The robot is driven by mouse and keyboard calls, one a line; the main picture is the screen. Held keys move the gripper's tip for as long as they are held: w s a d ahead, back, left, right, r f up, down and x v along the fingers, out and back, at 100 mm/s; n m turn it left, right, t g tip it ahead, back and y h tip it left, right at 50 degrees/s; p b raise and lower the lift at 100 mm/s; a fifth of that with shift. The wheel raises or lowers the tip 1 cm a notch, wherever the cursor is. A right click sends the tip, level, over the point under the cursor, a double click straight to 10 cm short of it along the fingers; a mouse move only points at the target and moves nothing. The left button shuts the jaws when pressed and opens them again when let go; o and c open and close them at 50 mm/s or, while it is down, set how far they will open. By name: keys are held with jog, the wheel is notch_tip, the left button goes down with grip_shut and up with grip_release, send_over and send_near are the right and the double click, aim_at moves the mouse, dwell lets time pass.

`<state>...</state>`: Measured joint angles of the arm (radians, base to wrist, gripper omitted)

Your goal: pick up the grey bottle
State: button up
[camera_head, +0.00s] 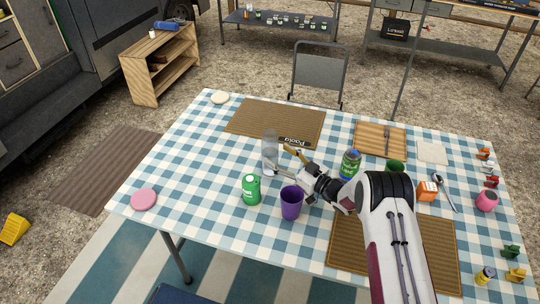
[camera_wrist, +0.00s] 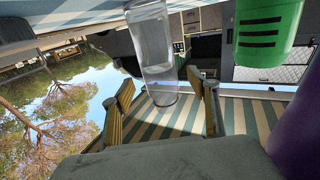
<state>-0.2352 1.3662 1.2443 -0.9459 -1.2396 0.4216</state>
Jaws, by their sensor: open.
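The grey bottle (camera_head: 269,151) is see-through and stands upright on the checked table, left of the table's middle. My gripper (camera_head: 285,162) is open and reaches in from the right, with its fingertips close beside the bottle. In the wrist view, which is upside down, the bottle (camera_wrist: 152,45) shows in line with the gap between the two spread fingers (camera_wrist: 161,86). I cannot tell whether the fingertips reach around it or stop just short of it. No finger is seen closed on the bottle.
A green can (camera_head: 251,189) and a purple cup (camera_head: 291,203) stand close in front of my gripper. A brown mat (camera_head: 265,119) with a dark label lies behind the bottle. The table left of the bottle is clear.

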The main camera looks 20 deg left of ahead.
aim_at(276, 154)
jog(key=shift+x, duration=2.4)
jog(key=c, duration=1.5)
